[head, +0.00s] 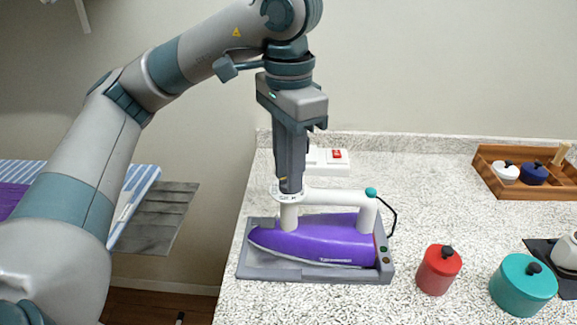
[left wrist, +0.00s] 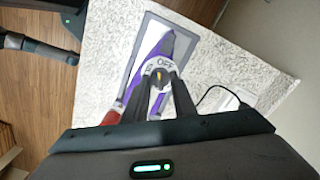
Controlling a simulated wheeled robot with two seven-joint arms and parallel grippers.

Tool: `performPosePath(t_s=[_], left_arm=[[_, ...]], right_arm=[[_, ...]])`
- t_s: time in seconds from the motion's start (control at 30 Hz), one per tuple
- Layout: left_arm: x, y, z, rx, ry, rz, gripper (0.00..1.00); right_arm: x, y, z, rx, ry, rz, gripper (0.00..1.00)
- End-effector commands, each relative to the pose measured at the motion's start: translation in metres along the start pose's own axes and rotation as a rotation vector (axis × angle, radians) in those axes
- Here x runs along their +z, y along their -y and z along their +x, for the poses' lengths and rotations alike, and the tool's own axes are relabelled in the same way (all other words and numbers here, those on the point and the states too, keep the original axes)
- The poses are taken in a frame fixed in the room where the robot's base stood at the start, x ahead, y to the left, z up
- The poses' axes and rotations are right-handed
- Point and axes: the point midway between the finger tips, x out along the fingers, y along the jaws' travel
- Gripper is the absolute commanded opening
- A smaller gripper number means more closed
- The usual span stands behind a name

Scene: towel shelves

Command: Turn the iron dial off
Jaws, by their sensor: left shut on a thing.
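The purple and white iron (head: 322,244) lies flat on a grey tray (head: 255,270) on the counter. Its white dial (head: 274,188) is at the front end of the handle, and in the left wrist view the dial (left wrist: 151,66) shows the letters OFF and a yellow mark. My left gripper (head: 291,189) points straight down over the dial. In the left wrist view its fingers (left wrist: 159,84) are close together at the dial's middle, shut on the dial's knob, which they mostly hide. My right gripper is in neither view.
A red lidded pot (head: 438,272) and a teal lidded pot (head: 522,288) stand right of the tray. A wooden tray (head: 497,181) with small pots is at the back right. A power strip with a red switch (head: 336,155) lies behind the iron.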

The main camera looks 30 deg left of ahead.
Motion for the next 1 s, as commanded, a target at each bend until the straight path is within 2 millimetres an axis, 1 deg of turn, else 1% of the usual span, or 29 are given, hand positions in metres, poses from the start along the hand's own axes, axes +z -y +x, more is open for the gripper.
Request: performPosePath(t_s=[0.3,0.5,0.7,1.0], left_arm=[[-0.0001,-0.0001,-0.0002,0.0,0.0,0.292,0.02],[-0.0001,-0.0001,-0.0001,0.0,-0.001,0.439,0.02],[-0.0001,-0.0001,0.0,0.0,0.0,0.531,0.02],[-0.0001,-0.0001,0.0001,0.0,0.0,0.57,0.02]], right_arm=[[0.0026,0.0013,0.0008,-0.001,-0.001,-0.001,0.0],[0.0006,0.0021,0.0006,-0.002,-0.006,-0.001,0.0],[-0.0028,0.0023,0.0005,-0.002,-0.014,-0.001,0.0],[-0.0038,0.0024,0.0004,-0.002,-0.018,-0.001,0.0]])
